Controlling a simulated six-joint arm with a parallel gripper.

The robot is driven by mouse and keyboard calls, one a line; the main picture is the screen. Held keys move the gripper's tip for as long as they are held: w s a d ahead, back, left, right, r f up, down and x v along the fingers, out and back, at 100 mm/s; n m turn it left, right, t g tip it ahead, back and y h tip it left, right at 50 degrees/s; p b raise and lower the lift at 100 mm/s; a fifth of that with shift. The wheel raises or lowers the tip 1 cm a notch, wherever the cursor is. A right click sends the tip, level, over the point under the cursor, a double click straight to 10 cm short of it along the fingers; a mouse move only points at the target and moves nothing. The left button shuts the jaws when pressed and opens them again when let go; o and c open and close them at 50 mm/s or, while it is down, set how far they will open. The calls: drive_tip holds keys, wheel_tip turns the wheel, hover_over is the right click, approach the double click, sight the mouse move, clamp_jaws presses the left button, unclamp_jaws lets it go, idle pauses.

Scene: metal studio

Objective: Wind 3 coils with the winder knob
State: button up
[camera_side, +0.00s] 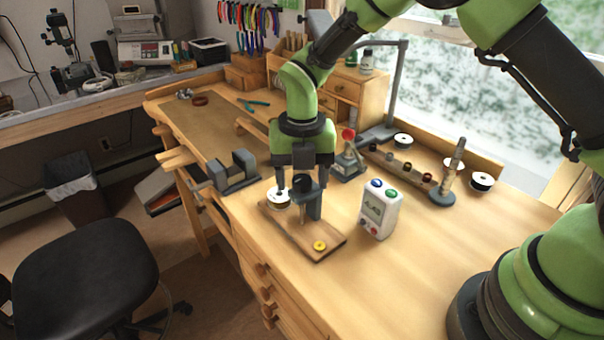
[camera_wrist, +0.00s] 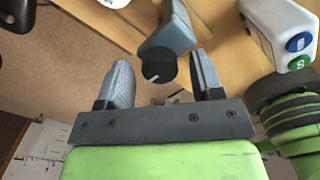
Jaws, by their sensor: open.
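The winder stands on a wooden board (camera_side: 326,242) on the bench, with a grey post (camera_side: 314,207) and a white spool (camera_side: 277,199) at its left. Its round black knob (camera_wrist: 159,67) with a white mark shows in the wrist view on a grey housing (camera_wrist: 170,28). My gripper (camera_side: 302,188) is over the winder, pointing down. In the wrist view, my gripper (camera_wrist: 163,66) is open, one finger on each side of the knob, with gaps visible on both sides. A white counter box (camera_side: 380,209) with a green display and coloured buttons stands right of the winder.
A grey device (camera_side: 348,160) with a red top stands behind the counter. A grey block (camera_side: 236,169) sits to the left. Spools (camera_side: 481,182) stand at the right.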

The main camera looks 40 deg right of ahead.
drive_tip(key=c, duration=0.9)
